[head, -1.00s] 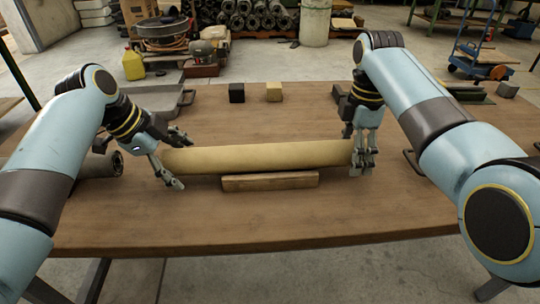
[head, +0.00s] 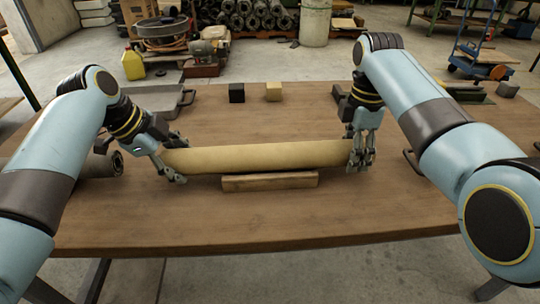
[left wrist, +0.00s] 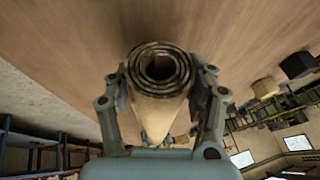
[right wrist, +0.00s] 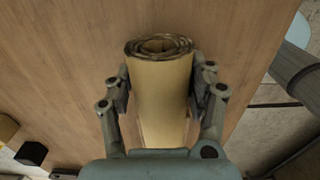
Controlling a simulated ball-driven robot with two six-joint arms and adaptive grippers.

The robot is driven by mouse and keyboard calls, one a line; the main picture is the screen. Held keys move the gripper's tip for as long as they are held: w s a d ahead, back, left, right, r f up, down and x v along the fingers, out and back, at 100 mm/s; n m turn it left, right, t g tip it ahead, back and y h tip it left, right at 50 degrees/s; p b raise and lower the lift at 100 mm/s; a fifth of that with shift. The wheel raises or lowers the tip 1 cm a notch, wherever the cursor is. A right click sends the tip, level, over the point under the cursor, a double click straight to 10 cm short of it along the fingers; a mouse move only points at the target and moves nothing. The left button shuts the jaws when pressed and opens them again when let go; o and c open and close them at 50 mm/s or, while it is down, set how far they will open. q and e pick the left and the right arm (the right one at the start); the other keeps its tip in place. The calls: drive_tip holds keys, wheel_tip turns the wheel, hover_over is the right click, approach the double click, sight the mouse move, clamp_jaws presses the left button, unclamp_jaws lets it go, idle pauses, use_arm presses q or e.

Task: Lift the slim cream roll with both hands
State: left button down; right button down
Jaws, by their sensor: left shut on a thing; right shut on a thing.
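The slim cream roll (head: 258,157) lies across the middle of the table in the head view, just behind a wooden block. My left gripper (head: 178,160) is shut on its left end. The left wrist view shows the coiled end of the cream roll (left wrist: 160,70) between the fingers (left wrist: 160,98). My right gripper (head: 361,155) is shut on its right end. In the right wrist view the cream roll (right wrist: 160,88) sits between both fingers (right wrist: 160,88), its coiled end past the tips. I cannot tell whether the roll touches the table.
The wooden block (head: 270,181) lies in front of the roll. A dark grey roll (head: 103,165) lies at the left by my left arm. A black cube (head: 237,93) and a tan cube (head: 273,92) stand at the back. A grey tray (head: 160,102) is at back left. The front table area is clear.

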sight(175, 150)
use_arm(q)
drive_tip(key=shift+w+r, duration=0.1)
drive_tip(key=shift+r, duration=0.1)
use_arm(e)
drive_tip(key=shift+w+r, duration=0.15)
drive_tip(key=shift+r, duration=0.1)
